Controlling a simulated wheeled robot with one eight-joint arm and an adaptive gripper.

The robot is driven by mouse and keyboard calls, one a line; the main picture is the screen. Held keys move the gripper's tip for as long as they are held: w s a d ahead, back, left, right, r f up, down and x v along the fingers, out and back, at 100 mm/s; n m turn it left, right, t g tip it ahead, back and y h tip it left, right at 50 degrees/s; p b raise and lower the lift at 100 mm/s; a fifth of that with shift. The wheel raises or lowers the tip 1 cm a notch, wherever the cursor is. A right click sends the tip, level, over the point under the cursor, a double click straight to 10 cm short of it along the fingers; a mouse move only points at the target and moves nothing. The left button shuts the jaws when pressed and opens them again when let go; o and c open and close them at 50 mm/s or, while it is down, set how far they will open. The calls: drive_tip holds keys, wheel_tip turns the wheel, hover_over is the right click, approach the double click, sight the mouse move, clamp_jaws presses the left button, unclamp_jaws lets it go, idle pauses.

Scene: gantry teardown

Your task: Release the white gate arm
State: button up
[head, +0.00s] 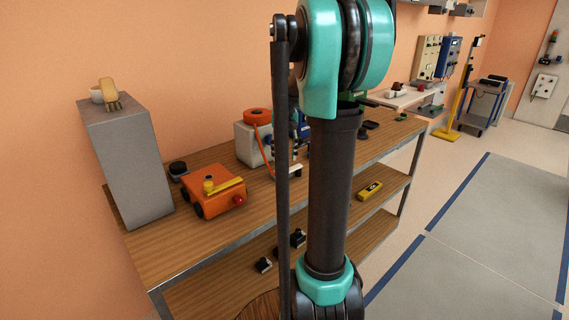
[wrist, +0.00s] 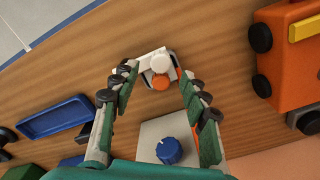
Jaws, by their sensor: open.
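In the wrist view, a white piece with a round white knob (wrist: 160,63), which looks like the gate arm, lies over the wooden top. An orange round part (wrist: 160,82) sits against it on the near side. My gripper (wrist: 158,76) is open, with one finger on each side of these parts. I cannot tell whether either finger touches them. In the head view, a small white piece (head: 291,171) shows near the front edge of the bench, partly hidden by my arm. My gripper is largely hidden behind my arm there.
An orange wheeled box with a yellow bar (head: 213,191) stands left on the bench; it also shows in the wrist view (wrist: 292,62). A blue tray (wrist: 55,116) is at left.

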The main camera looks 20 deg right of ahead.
sight(284, 164)
drive_tip(key=shift+f, duration=2)
drive_tip(key=shift+c, duration=0.2)
clamp_jaws()
